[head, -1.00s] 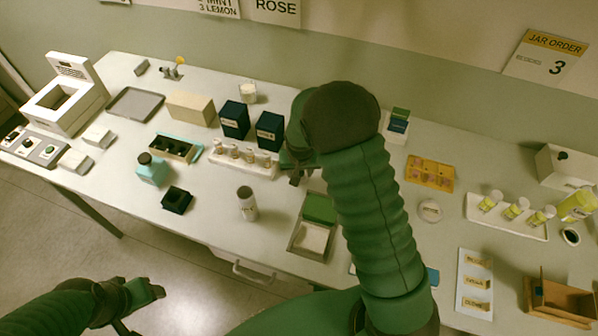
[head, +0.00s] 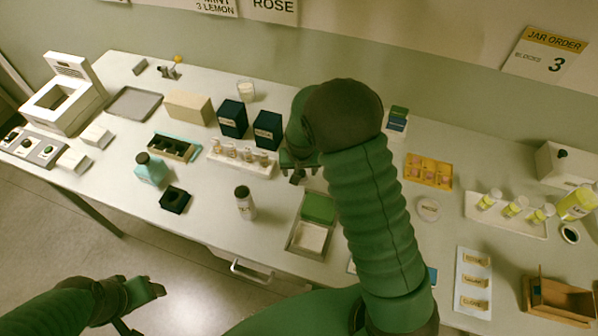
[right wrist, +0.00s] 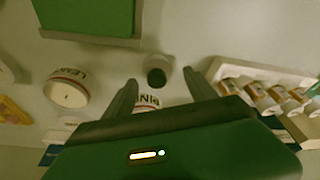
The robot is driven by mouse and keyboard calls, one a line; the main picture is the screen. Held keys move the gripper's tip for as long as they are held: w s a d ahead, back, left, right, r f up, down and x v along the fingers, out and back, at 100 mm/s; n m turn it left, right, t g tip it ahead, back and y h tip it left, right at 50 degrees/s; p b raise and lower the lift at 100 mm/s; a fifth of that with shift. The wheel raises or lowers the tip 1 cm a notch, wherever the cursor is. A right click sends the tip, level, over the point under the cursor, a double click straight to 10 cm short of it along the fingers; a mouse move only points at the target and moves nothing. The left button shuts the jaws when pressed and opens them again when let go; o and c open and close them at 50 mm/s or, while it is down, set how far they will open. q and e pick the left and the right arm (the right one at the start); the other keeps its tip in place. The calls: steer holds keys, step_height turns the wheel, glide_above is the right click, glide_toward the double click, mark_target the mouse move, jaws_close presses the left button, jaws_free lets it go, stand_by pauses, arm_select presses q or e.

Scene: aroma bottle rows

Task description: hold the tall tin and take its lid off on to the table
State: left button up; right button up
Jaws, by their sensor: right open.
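A pale upright cylinder with a dark lid (head: 245,203), which looks like the tall tin, stands on the table left of the green-lidded tray. It shows in the right wrist view as a dark round lid (right wrist: 157,76) beyond my right fingertips, untouched. My right gripper (head: 298,176) is over the table, right of the vial rack and farther back than the tin. In the right wrist view its fingers (right wrist: 160,82) are apart and hold nothing. My left gripper (head: 143,308) is low in front of the table, away from the tin; its jaw gap is unclear.
A vial rack (head: 241,166), two dark blue boxes (head: 233,120) and a green-lidded tray (head: 293,238) stand nearby. A jar marked LEM (right wrist: 67,91) and a partly covered lettered jar (right wrist: 147,101) are near my right gripper. Bare table surrounds the tin.

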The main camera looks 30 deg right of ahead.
steer(key=v, duration=1)
steer(key=s+a+n+y, duration=0.1)
steer(key=s+a+n, duration=0.4)
steer(key=s, duration=0.9)
steer(key=a, duration=0.3)
steer(key=shift+f, duration=0.4)
steer(key=shift+s+a, duration=0.15)
steer(key=shift+s, duration=0.1)
